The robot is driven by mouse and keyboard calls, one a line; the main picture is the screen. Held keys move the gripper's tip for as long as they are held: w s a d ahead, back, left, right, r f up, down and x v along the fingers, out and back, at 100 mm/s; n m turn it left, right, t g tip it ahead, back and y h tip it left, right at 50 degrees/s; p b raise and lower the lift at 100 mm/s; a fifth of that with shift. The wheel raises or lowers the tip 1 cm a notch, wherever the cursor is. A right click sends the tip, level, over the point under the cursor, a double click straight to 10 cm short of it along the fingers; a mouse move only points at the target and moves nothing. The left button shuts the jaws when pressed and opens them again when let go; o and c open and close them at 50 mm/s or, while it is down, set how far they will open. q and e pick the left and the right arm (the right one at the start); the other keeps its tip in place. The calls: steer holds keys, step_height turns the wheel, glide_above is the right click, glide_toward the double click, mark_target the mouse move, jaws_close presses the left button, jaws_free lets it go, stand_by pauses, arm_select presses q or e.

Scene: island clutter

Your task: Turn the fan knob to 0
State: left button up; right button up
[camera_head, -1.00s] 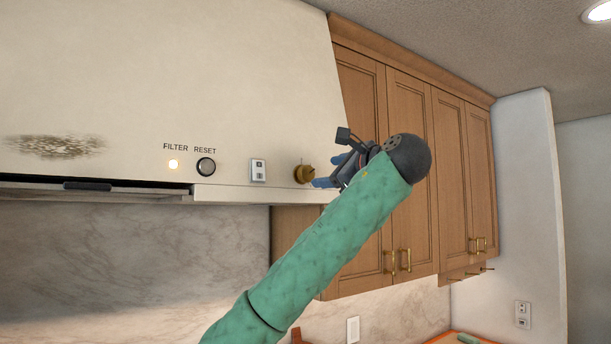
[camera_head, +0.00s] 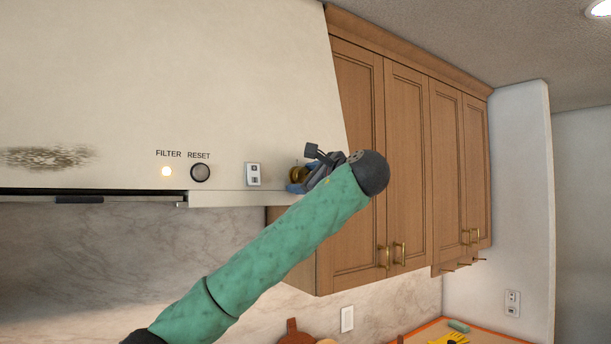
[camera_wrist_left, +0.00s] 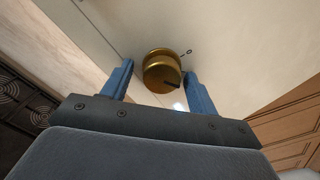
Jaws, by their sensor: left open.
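The brass fan knob (camera_head: 297,174) sits on the front face of the cream range hood, at its right end, partly hidden by my gripper in the head view. In the left wrist view the round knob (camera_wrist_left: 162,72) shows a dark pointer line on its face and a "0" mark on the hood to its upper right. The pointer line does not aim at that mark. My left gripper (camera_wrist_left: 158,92) is open, with one blue finger on each side of the knob. I cannot tell whether the fingers touch it. My right gripper is not in view.
Wooden cabinets (camera_head: 405,160) stand close on the right. A counter with a yellow item (camera_head: 450,338) is below right.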

arm_select(q)
steer(key=shift+s+d+r, duration=0.1)
steer(key=shift+s, duration=0.05)
steer(key=shift+c, duration=0.9)
steer(key=c, duration=0.8)
